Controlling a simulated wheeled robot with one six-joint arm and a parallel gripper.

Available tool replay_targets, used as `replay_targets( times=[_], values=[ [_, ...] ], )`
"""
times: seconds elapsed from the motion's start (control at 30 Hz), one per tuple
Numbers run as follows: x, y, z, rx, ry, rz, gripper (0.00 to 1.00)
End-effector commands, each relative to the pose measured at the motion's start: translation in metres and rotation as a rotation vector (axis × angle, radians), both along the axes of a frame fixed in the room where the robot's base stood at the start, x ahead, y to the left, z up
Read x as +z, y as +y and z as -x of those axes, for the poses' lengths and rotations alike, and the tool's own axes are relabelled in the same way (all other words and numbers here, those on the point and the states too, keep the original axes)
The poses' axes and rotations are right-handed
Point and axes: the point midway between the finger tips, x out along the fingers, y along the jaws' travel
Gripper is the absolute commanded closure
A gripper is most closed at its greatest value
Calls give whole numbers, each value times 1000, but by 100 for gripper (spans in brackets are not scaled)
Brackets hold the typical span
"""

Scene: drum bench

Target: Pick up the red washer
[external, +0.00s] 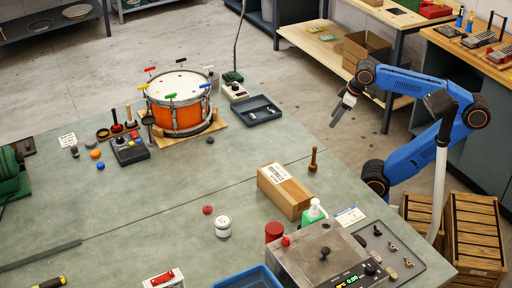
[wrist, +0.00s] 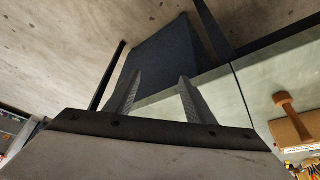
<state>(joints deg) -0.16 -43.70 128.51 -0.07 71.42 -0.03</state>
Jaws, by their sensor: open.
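A small flat red disc, which looks like the red washer (external: 207,209), lies on the green-grey bench top (external: 150,210) in the external view. It is left of a white jar and too small to show a hole. My gripper (external: 342,108) is in the air at the right, beyond the bench's right edge, far from the disc. In the wrist view my gripper (wrist: 157,84) has its two fingers apart with nothing between them. The red washer does not show in the wrist view.
A white jar (external: 223,227), a red cylinder (external: 274,231), a cardboard box (external: 286,190) and a wooden peg (external: 313,160) stand between my arm and the disc. An orange drum (external: 179,115) stands farther back. The bench left of the disc is clear.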

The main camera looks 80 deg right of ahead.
Motion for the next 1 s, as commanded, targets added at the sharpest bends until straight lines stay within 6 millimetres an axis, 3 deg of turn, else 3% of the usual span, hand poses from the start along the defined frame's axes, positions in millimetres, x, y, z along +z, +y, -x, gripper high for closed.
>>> replay_targets(
  times=[0.03,0.2,0.47,0.77,1.0],
  values=[
    [28,0,-2,0,-5,0,51],
    [106,0,-2,0,-3,0,51],
    [187,0,-1,0,-2,0,51],
    [215,30,-60,167,16,5,51],
    [239,77,-126,360,28,10,51]
  ],
)
